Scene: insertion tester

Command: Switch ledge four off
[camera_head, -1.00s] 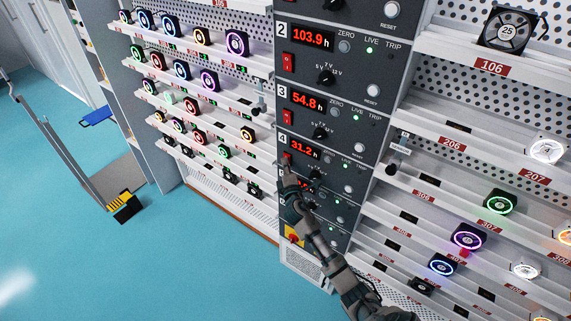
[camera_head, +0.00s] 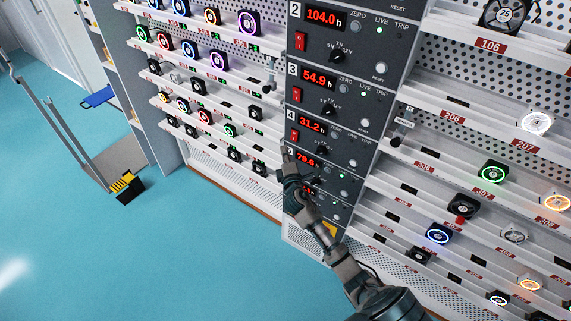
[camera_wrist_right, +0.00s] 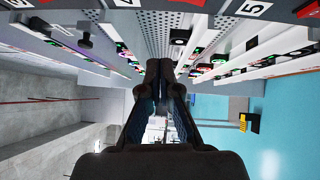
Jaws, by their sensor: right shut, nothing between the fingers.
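The ledge four row (camera_head: 291,115) on the dark control column has a red display (camera_head: 312,121) reading 31.2 h, a red rocker switch (camera_head: 294,135) and a black knob (camera_head: 323,150). My right gripper (camera_head: 285,147) is shut and empty, just below and left of that switch, with a small apparent gap. It partly hides the fifth row, whose display (camera_head: 305,157) reads about 79.6. In the right wrist view the shut fingers (camera_wrist_right: 160,70) point along the panel. The switch's tilt is too small to tell. My left gripper is not in view.
Row three (camera_head: 317,78) is directly above. Shelves of ringed fans flank the column, including a dark fan (camera_head: 462,206) on the right and a dark row (camera_head: 198,86) on the left. Teal floor (camera_head: 200,260) is open at lower left, beyond which a cart (camera_head: 110,150) stands.

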